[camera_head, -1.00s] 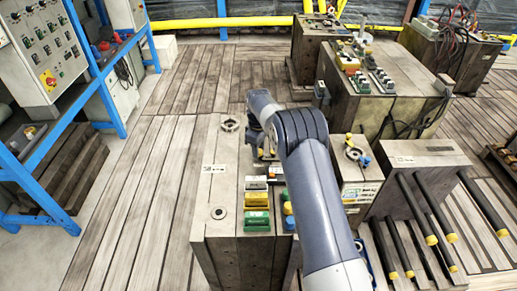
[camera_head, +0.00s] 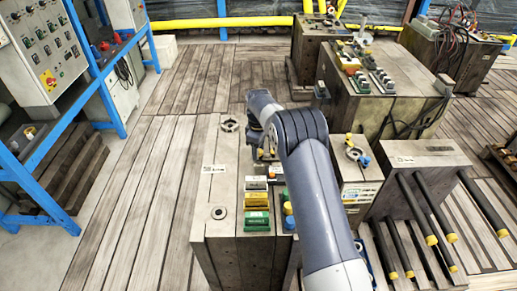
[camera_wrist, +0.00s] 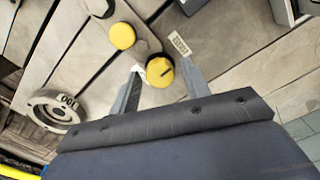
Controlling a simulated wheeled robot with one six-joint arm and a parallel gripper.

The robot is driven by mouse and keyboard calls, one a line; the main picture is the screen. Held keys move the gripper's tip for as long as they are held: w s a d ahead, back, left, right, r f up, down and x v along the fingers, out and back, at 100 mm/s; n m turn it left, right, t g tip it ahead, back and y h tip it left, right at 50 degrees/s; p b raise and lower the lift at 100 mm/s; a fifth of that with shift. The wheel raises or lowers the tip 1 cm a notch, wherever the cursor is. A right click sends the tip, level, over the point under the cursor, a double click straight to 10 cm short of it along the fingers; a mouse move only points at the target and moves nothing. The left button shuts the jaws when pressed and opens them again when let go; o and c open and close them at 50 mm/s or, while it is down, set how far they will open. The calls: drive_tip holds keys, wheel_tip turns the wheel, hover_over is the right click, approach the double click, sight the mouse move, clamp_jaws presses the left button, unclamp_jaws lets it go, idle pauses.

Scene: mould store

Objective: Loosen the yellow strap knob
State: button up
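In the wrist view a round yellow knob (camera_wrist: 160,73) with a dark line across its face lies between my fingertips. My gripper (camera_wrist: 160,66) is open, with one finger on each side of the knob. Gaps seem to show between the fingers and the knob, but contact is hard to judge at this size. A small white piece shows by the left fingertip. A label tag (camera_wrist: 178,43) lies just beyond the right finger. In the head view my own arm hides the fingertips and this knob.
A second round yellow part (camera_wrist: 122,36) sits up and left of the knob. A grey ring marked 100 (camera_wrist: 50,110) lies left of my gripper. In the head view, coloured blocks (camera_head: 256,198) stand on the near mould block (camera_head: 215,160). Plank floor is clear to its left.

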drive_tip(key=shift+o, duration=0.4)
drive_tip(key=shift+r, duration=0.1)
wheel_tip(320, 180, up, 11)
drive_tip(key=shift+f, duration=0.2)
wheel_tip(320, 180, down, 11)
drive_tip(key=shift+r, duration=0.1)
idle(0.6)
idle(0.5)
